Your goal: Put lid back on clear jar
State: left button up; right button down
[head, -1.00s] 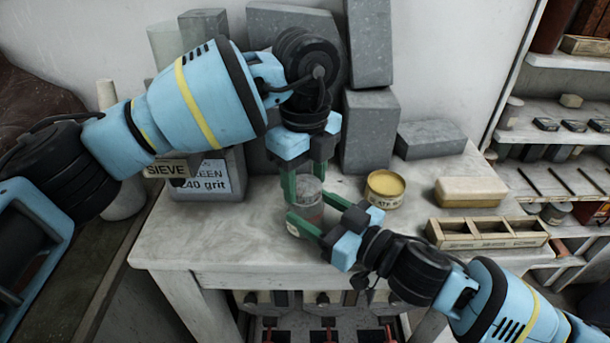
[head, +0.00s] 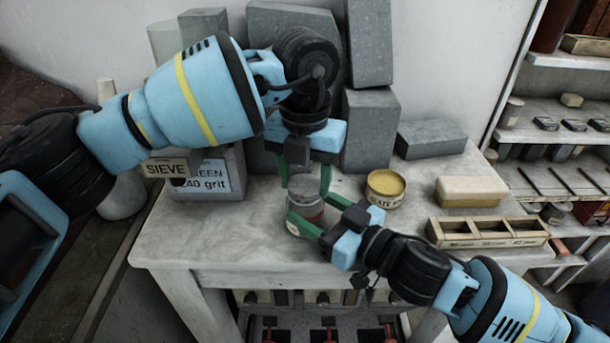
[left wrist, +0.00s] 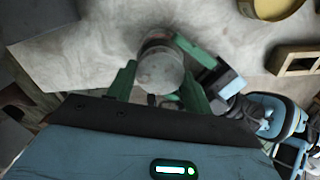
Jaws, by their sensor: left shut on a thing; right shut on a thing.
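The clear jar (head: 307,212), with reddish contents low down, stands on the worktable, partly hidden by my right gripper (head: 306,217). That gripper is shut on the jar's sides from the lower right. The grey round lid (head: 305,184) is directly over the jar's mouth; I cannot tell whether it is fully seated. My left gripper (head: 305,177) points down from above, shut on the lid with one green finger on each side. In the left wrist view, the lid (left wrist: 160,72) lies between the left fingers, and a right gripper finger shows beside the jar.
A yellow-topped round tin (head: 385,186) stands right of the jar. A compartment tray (head: 487,232) and a pale block (head: 470,192) are farther right. Grey stone blocks (head: 369,130) and a labelled grit box (head: 208,178) stand behind. The table's front left is clear.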

pick_arm(q)
jog(key=m, duration=1.2)
jog(key=shift+m, duration=0.4)
jog(key=m, duration=1.1)
jog(key=shift+m, duration=0.4)
jog(key=o, duration=1.2)
notch_tip(320, 180, up, 12)
jog(key=shift+f, duration=0.1)
pick_arm(e)
jog(key=shift+c, duration=1.5)
grip_release()
